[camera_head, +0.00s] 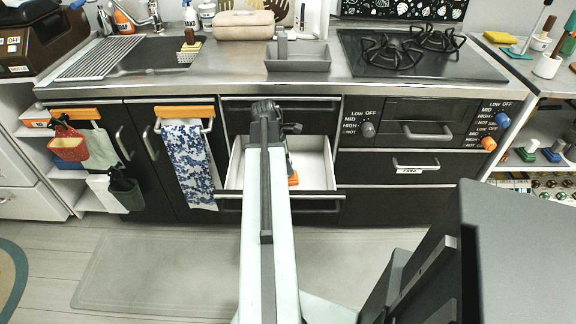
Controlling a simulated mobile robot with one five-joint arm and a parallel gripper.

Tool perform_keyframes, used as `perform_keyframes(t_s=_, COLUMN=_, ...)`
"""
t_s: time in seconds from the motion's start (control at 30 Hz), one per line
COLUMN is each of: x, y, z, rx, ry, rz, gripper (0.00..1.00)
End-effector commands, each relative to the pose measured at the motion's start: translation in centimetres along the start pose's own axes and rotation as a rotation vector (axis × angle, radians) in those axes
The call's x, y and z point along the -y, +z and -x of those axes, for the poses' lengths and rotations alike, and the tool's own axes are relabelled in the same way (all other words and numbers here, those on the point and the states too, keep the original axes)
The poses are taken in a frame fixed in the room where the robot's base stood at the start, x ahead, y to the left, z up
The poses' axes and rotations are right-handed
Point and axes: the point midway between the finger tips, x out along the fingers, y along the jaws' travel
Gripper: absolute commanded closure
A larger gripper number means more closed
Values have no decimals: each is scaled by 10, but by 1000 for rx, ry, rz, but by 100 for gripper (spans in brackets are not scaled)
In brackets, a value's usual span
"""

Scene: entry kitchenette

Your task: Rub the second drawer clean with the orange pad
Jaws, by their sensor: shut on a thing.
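The second drawer (318,168) is pulled open below a closed dark top drawer (315,121). Its pale inside shows on both sides of my arm. A small part of the orange pad (293,179) shows low in the open drawer, just right of my arm. My gripper (291,167) reaches down into the drawer and is mostly hidden behind my arm. It is shut on the orange pad. My arm hides whether the pad touches the drawer's floor.
The countertop above holds a grey tray (298,62), a beige case (244,25) and a stove (415,55). A patterned towel (188,160) hangs left of the drawer. Oven knobs (489,143) stick out at right. A mat (150,270) covers the floor in front.

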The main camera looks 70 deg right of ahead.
Motion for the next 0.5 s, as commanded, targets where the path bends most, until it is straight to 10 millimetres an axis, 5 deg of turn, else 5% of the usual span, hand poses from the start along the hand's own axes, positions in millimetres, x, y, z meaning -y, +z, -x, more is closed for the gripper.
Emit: perform_keyframes(t_s=0.5, x=20, y=-4, z=-2, rx=0, ry=0, rz=0, gripper=100)
